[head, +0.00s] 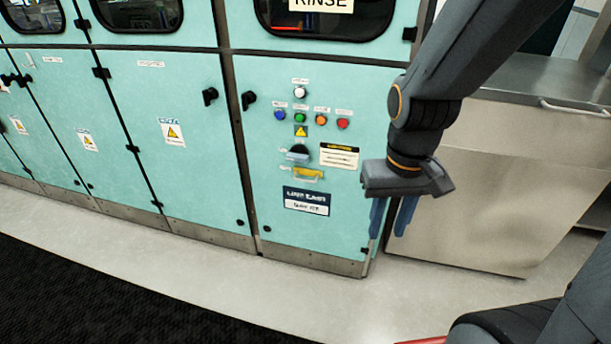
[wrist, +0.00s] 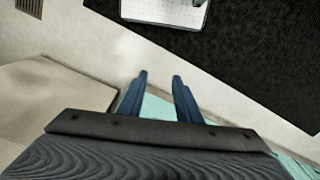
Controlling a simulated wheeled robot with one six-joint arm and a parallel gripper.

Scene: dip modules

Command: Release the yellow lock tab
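The yellow lock tab (head: 308,174) is on the teal cabinet panel in the head view, below a dark rotary handle (head: 298,153) and above a dark blue label plate. My gripper (head: 392,218) hangs to the right of the tab, near the cabinet's right edge, with its blue fingers pointing down. The fingers are apart with nothing between them, and they also show in the wrist view (wrist: 158,82). The gripper is clear of the tab. The tab is not seen in the wrist view.
A row of buttons (head: 300,118) sits above the handle. The teal cabinet doors (head: 180,130) run to the left. A steel unit (head: 500,180) stands at the right. Pale floor (head: 200,260) and a black mat (head: 60,295) lie in front.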

